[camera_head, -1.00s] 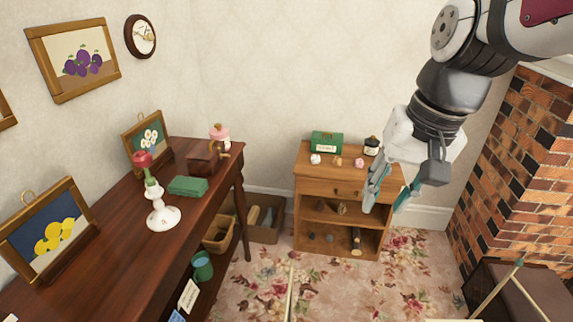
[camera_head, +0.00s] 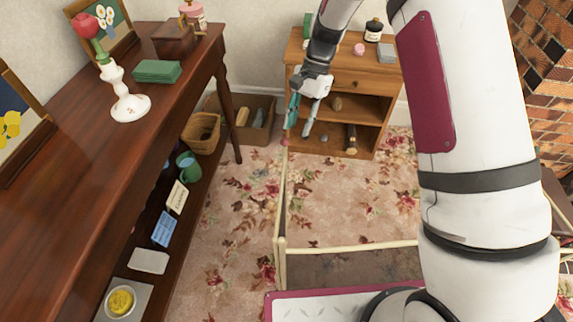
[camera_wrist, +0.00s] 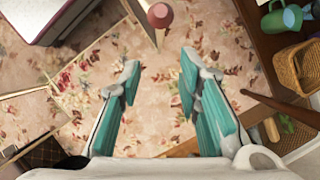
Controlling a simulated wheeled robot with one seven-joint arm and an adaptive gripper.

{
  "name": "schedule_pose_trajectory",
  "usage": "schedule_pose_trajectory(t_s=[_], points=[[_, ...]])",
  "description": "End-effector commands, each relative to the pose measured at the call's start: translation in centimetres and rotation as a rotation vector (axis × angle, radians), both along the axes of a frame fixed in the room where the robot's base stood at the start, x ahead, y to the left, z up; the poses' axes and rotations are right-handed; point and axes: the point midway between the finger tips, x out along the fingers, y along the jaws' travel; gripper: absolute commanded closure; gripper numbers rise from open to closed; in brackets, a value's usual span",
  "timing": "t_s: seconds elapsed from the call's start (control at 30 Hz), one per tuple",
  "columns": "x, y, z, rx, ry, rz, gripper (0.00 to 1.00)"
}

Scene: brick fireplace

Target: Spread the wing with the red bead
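The wing with the red bead (camera_head: 283,205) is a thin pale wooden frame standing on the carpet. It is seen nearly edge-on, running away from a corner post of the low mesh screen (camera_head: 350,249). Its red bead (camera_head: 284,142) tops the far end post; the bead also shows in the wrist view (camera_wrist: 160,15), beyond the fingertips. My gripper (camera_head: 299,126) is open with teal fingers, close to the bead in the head view. In the wrist view my gripper (camera_wrist: 160,69) has only carpet between its fingers. My arm hides the screen's right side in the head view.
A long dark table (camera_head: 60,190) with a lower shelf stands at left. A small wooden cabinet (camera_head: 350,78) stands behind the gripper. A basket (camera_head: 201,133) and a cardboard box (camera_head: 262,133) are between them. Flowered carpet (camera_head: 340,200) lies open right of the wing.

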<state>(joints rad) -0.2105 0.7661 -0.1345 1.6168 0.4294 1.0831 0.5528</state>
Motion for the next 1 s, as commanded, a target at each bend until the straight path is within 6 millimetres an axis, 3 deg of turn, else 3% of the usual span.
schedule_pose_trajectory(t_s=[0.17,0.7,1.0], points=[[-0.4,0.5,-1.8,-0.001,0.005,-0.002,0.69],[-3.3,2.9,-10.9,-0.001,0.004,-0.001,0.69],[-3.9,3.5,-12.8,-0.001,0.002,-0.001,0.69]])
